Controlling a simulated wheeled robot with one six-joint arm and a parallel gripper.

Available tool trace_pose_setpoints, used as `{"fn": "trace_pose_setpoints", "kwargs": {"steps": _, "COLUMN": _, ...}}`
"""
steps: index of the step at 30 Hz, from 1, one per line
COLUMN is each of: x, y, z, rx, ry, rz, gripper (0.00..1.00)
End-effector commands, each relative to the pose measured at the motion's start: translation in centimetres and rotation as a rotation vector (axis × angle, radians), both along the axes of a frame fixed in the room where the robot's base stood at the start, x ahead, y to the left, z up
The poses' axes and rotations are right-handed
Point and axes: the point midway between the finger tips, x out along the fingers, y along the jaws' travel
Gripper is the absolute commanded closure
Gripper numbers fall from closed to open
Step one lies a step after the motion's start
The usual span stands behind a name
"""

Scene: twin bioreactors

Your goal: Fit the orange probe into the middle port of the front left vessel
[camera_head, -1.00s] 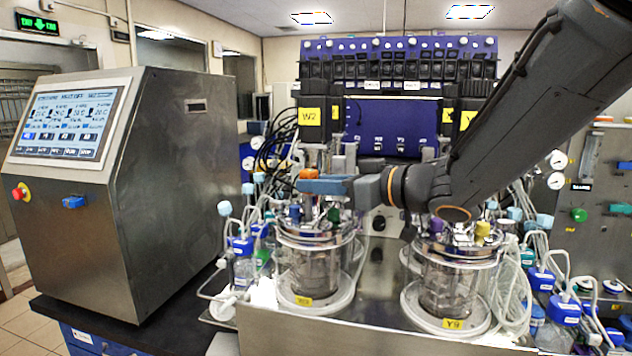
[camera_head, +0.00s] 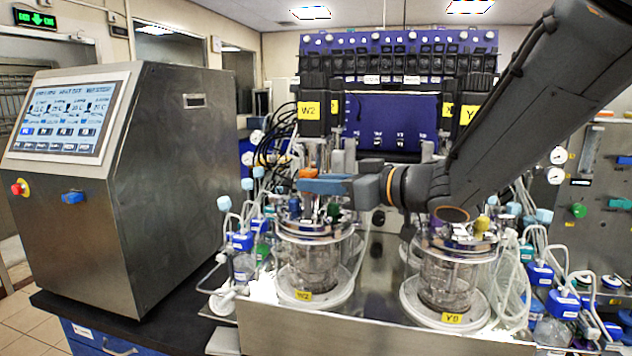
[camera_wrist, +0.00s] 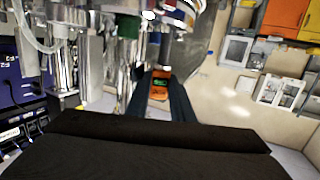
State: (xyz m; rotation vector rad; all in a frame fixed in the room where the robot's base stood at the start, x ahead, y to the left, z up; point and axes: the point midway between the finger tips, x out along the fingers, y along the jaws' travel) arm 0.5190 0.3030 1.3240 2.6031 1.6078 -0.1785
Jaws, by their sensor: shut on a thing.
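My gripper (camera_head: 308,186) is shut on the orange probe (camera_head: 309,173) above the lid of the front left vessel (camera_head: 322,265), which is glass with a metal lid and a yellow W2 label. The probe's orange top shows above the fingers, and an orange part shows below them between a blue fitting (camera_head: 294,205) and a green fitting (camera_head: 333,210). In the wrist view the orange probe (camera_wrist: 158,86) sits between the two dark fingers. The middle port and the probe's lower tip are hidden among the lid fittings; I cannot tell whether they touch.
The front right vessel (camera_head: 450,280) stands beside it under my arm, with a yellow fitting (camera_head: 482,224) on its lid. Tubes and blue-capped bottles (camera_head: 540,274) crowd the right side. A steel control cabinet (camera_head: 170,190) stands at the left.

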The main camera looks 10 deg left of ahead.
Motion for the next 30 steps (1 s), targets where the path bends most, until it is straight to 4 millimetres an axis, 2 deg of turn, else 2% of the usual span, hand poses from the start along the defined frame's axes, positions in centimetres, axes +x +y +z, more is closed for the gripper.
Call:
{"fn": "trace_pose_setpoints", "kwargs": {"steps": 1, "x": 0.3, "y": -0.4, "z": -1.0, "rx": -0.012, "ry": 0.019, "rz": -0.017, "gripper": 1.00}}
{"fn": "trace_pose_setpoints", "kwargs": {"steps": 14, "x": 0.3, "y": -0.4, "z": -1.2, "rx": -0.012, "ry": 0.020, "rz": -0.016, "gripper": 1.00}}
{"fn": "trace_pose_setpoints", "kwargs": {"steps": 30, "x": 0.3, "y": -0.4, "z": -2.6, "rx": -0.013, "ry": 0.023, "rz": -0.016, "gripper": 1.00}}
